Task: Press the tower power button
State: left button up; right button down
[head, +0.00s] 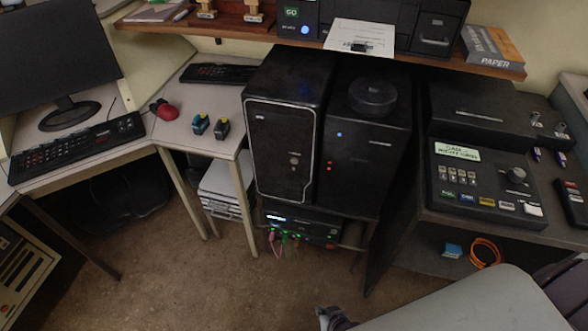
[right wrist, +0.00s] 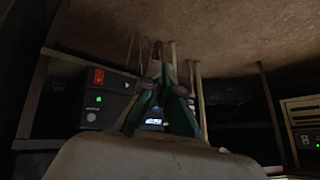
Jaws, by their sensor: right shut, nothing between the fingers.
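Two black computer towers stand side by side under the shelf. The left tower (head: 262,140) has a silver-edged front with a small round button (head: 294,161) low on its right side. The right tower (head: 360,165) has a small blue light (head: 339,134) and small red marks below it. I cannot tell for sure which of these is the power button. My right gripper (head: 325,315) is at the bottom edge of the head view, well in front of both towers. My left gripper is not in view.
A network unit (head: 300,226) with green lights and cables sits below the towers. A control panel desk (head: 480,185) stands at the right, a table with keyboard (head: 75,148) at the left. The carpet (head: 220,285) in front is clear. A black box (right wrist: 105,95) shows in the wrist view.

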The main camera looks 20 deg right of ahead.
aim_at(294, 161)
jog(key=w+a+r+m+t+y+b, duration=0.1)
jog(key=w+a+r+m+t+b, duration=0.2)
jog(key=w+r, duration=0.55)
jog(key=w+a+r+m+t+b, duration=0.1)
jog(key=w+r+m+t+b, duration=0.2)
jog(key=w+r, duration=0.55)
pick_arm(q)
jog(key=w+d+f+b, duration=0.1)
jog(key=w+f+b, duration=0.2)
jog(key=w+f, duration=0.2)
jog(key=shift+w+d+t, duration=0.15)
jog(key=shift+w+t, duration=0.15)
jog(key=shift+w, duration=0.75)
pick_arm(e)
jog(key=w+r+m+t, duration=0.1)
jog(key=w+r+t, duration=0.2)
jog(key=r, duration=0.4)
jog(key=w+r+m+t+y, duration=0.1)
jog(key=w+r+t, duration=0.2)
jog(key=r, duration=0.5)
jog(key=shift+t, duration=0.4)
jog(key=shift+w, duration=0.1)
